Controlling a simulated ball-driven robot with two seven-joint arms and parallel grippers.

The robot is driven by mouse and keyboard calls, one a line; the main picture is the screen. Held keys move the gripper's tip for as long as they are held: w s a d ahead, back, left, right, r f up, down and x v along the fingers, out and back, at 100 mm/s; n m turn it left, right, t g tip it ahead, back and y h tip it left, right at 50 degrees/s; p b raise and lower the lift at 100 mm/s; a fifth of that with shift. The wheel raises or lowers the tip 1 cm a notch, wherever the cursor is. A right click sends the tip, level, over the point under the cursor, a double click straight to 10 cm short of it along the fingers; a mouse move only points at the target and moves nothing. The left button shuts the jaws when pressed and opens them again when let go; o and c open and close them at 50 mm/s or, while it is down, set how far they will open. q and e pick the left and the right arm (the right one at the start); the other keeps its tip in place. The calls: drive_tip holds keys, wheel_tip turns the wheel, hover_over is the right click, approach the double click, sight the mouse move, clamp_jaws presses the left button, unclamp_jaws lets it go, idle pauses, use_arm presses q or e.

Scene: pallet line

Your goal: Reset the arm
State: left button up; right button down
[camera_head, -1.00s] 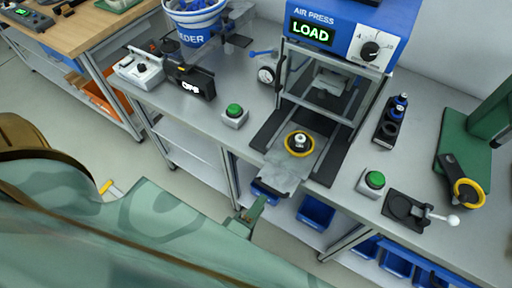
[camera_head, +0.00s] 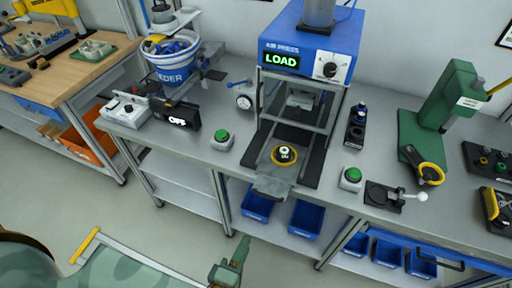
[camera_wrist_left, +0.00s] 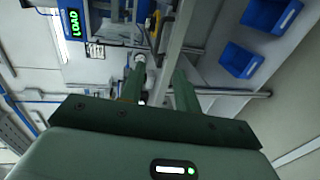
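My left gripper (camera_head: 236,258) is low in the head view, in front of the bench's front edge and clear of the bench top. In the left wrist view its two green fingers (camera_wrist_left: 158,78) stand apart, with nothing gripped between them. My left arm fills the lower left corner of the head view. My right gripper is in neither view.
The air press (camera_head: 306,50) shows LOAD, with a yellow-ringed part (camera_head: 284,155) on its slide. Green buttons (camera_head: 222,140) (camera_head: 351,178) flank it. Blue bins (camera_head: 305,219) sit under the bench. A bucket feeder (camera_head: 172,65) stands at left, a green hand press (camera_head: 446,110) at right. Floor before the bench is open.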

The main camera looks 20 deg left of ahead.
use_arm(q)
drive_tip(key=s+a+f+m+g+h+b, duration=0.1)
drive_tip(key=s+a+f+m+g, duration=0.15)
drive_tip(key=f+m, duration=0.45)
drive_tip(key=s+a+f+m+g+b, duration=0.1)
drive_tip(key=s+f+m+g+b, duration=0.15)
drive_tip(key=f, duration=0.85)
drive_tip(key=s+a+f+m+g+h, duration=0.1)
drive_tip(key=s+f+m+g, duration=0.15)
drive_tip(key=f+m, duration=0.45)
drive_tip(key=s+a+f+m+g+y+b, duration=0.1)
drive_tip(key=s+a+f+m+g, duration=0.1)
drive_tip(key=s+f, duration=0.4)
drive_tip(key=s+a+f+m+g+y+b, duration=0.1)
drive_tip(key=s+a+f+g, duration=0.4)
drive_tip(key=s, duration=0.5)
wheel_tip(320, 180, down, 2)
drive_tip(key=shift+a+f+m+y, duration=0.1)
drive_tip(key=shift+a+m+y, duration=0.2)
drive_tip(key=shift+a+m, duration=0.7)
drive_tip(key=shift+a, duration=0.1)
